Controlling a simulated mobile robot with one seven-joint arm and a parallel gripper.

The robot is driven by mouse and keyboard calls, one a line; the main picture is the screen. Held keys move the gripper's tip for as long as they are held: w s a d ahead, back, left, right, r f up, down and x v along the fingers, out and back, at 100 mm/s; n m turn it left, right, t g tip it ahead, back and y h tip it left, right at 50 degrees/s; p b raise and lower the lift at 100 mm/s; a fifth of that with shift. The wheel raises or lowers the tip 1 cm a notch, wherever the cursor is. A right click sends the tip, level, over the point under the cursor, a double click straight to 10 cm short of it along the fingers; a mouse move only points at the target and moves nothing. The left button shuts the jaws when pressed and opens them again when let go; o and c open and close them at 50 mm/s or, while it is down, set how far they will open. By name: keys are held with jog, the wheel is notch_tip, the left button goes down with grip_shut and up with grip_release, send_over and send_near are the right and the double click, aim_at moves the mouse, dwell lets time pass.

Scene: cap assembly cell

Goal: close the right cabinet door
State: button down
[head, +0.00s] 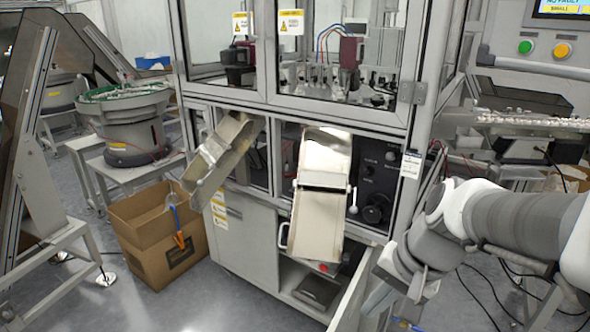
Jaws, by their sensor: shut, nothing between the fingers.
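The right cabinet door (350,292) stands open, swung out toward me from the lower cabinet, and shows as a narrow pale panel. Its lower end runs out of the picture. Behind it the right compartment is open, with a dark grey box (318,289) and a red part inside. The left cabinet door (245,237) is shut. My arm comes in from the right, and my gripper (380,302) is low, just right of the open door. It is shut and empty. Its fingertips are hard to make out, and I cannot tell whether they touch the door.
Two sloping chutes (318,200) stick out above the cabinet, the right one hanging in front of the opening. A cardboard box (160,230) stands on the floor at left. Cables lie on the floor at lower right. A conveyor (530,125) stands behind my arm.

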jog(key=w+d+f+m+t+y+b, duration=0.1)
jog(key=w+d+f+m+y+b, duration=0.2)
jog(key=f+m, duration=0.5)
jog(key=w+d+f+m+b, duration=0.4)
jog(key=f, duration=0.8)
jog(key=w+d+f+m+t+y+b, duration=0.1)
jog(key=w+d+f+m+y+b, duration=0.25)
jog(key=f, duration=0.65)
jog(key=w+a+f+m+h+b, duration=0.1)
jog(key=w+a+f+b, duration=0.3)
jog(key=a, duration=0.6)
jog(key=shift+w+f+m+h, duration=0.4)
jog(key=shift+w+f, duration=0.35)
jog(key=shift+f, duration=0.35)
jog(key=shift+a, duration=0.1)
